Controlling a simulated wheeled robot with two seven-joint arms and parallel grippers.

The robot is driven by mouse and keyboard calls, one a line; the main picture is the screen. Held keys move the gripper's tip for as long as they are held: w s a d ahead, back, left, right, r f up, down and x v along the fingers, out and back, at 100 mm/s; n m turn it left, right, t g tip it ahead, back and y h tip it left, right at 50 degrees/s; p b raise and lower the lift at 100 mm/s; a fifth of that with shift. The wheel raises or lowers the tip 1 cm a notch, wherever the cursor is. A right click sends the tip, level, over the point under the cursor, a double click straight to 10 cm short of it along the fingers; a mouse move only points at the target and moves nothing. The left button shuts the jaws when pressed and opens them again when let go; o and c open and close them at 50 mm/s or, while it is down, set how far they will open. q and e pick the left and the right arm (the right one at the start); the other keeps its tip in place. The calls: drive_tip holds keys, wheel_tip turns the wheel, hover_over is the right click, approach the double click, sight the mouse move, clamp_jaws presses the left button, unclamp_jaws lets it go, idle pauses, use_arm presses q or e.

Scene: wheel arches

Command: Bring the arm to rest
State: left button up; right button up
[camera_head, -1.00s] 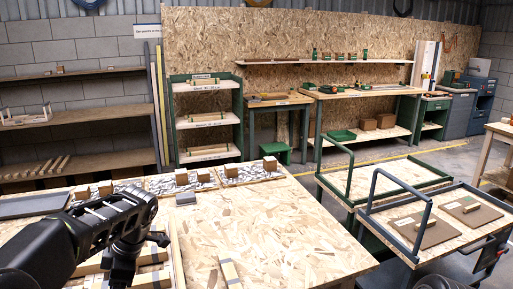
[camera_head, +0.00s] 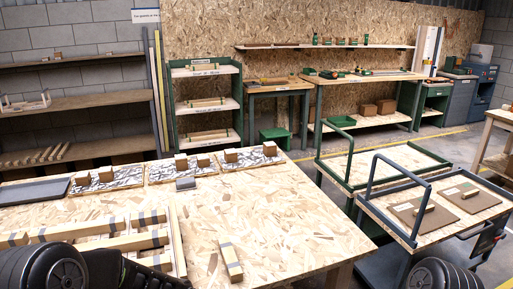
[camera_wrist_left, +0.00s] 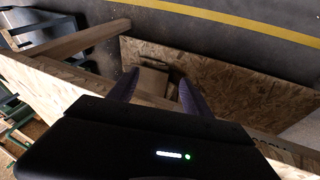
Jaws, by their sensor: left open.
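My left gripper (camera_wrist_left: 158,82) shows in the left wrist view with its two dark fingers apart and nothing held between them. Beyond the fingers are a brown block (camera_wrist_left: 155,80) and a chipboard panel (camera_wrist_left: 245,90), which look apart from the fingers. In the head view, only dark parts of my left arm (camera_head: 125,270) show at the lower left edge, and the gripper's fingers are out of sight. My right gripper is not in view.
A chipboard table (camera_head: 280,225) bears a rack of wooden bars (camera_head: 175,225), a loose banded bar (camera_head: 229,262) and foil-lined trays (camera_head: 130,182) with brown blocks. A cart (camera_head: 375,205) with brown boards stands to the right. The table's middle is clear.

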use_arm(q)
drive_tip(key=s+d+f+g, duration=0.1)
drive_tip(key=s+f, duration=0.4)
drive_tip(key=s, duration=0.3)
drive_tip(key=s+d+f+g+h, duration=0.1)
drive_tip(key=s+d+f, duration=0.1)
drive_tip(key=s+f, duration=0.3)
drive_tip(key=s+d+f+m+g, duration=0.1)
drive_tip(key=s+f, duration=0.4)
drive_tip(key=s, duration=0.8)
drive_tip(key=shift+d+h, duration=0.3)
drive_tip(key=shift+d, duration=0.2)
drive_tip(key=shift+f, duration=0.1)
